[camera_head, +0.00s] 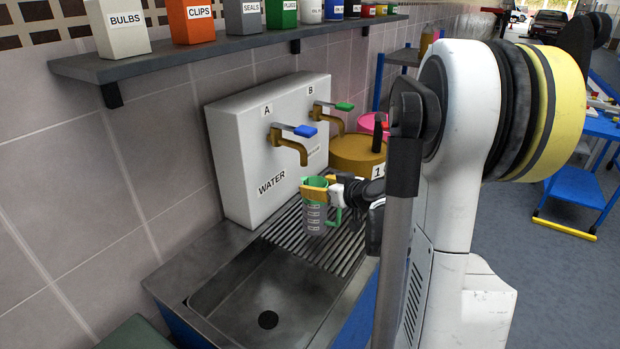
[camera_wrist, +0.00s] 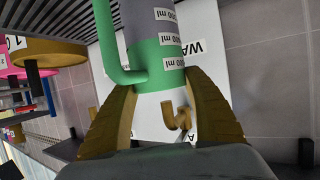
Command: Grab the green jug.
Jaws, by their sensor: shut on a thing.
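The green jug (camera_head: 316,212) has a green rim and handle and a grey measuring body with volume marks. It is upright over the left part of the drain grid beside the sink; I cannot tell whether its base touches the grid. My gripper (camera_head: 317,188) reaches it from the right, with its yellow-brown fingers around its upper part. In the wrist view the jug (camera_wrist: 158,45) sits between the two fingers of my gripper (camera_wrist: 160,88), near the rim, with the green handle at the left. The gripper is shut on the jug.
A white water box (camera_head: 265,150) with two brass taps stands behind the jug. The sink basin (camera_head: 265,290) is in front. A brass-coloured container (camera_head: 357,155) stands on the right. A shelf (camera_head: 200,50) with labelled boxes hangs above.

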